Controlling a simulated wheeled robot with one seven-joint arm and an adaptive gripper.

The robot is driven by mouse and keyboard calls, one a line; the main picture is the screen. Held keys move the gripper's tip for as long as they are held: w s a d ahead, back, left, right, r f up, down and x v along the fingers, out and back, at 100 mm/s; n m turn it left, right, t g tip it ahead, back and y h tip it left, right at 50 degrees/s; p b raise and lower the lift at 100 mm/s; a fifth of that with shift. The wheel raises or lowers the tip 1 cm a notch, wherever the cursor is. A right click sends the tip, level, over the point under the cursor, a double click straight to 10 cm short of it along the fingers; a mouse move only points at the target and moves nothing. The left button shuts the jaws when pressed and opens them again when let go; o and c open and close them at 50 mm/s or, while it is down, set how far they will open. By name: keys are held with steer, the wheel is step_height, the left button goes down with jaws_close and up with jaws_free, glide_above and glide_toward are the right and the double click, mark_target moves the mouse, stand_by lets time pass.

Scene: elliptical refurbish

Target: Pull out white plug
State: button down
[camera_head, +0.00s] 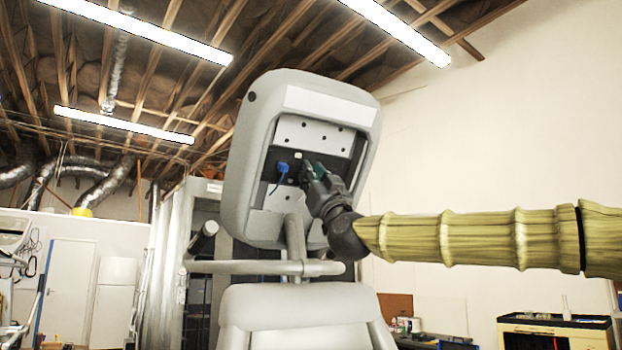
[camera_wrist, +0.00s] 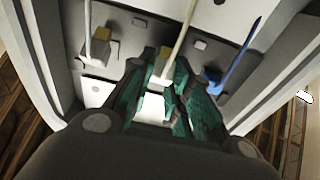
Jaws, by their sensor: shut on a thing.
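A white plug (camera_wrist: 160,74) with a pale cable shows between my fingertips in the wrist view. My gripper (camera_wrist: 160,82) has green-lined fingers and is shut on this plug, in front of the dark socket panel. In the head view my gripper (camera_head: 312,172) reaches the panel (camera_head: 267,190) from the right and hides most of the plug. A small white piece (camera_head: 298,156) shows beside the fingertips there; I cannot tell whether it is part of the held plug. The wrist view does not clearly show whether the plug is still seated.
A blue plug (camera_wrist: 214,76) with a blue cable sits beside my fingers; it also shows in the head view (camera_head: 283,168). Another pale plug (camera_wrist: 98,50) is on the other side. The grey housing's raised rim (camera_head: 250,130) surrounds the panel. A grey bar (camera_head: 250,267) crosses below.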

steer(key=c, duration=1.5)
jaws_free()
steer(key=shift+f, duration=0.2)
steer(key=shift+o, duration=0.9)
steer(key=shift+s+d+r, duration=0.1)
steer(key=shift+d, duration=0.05)
steer(key=v, duration=1.2)
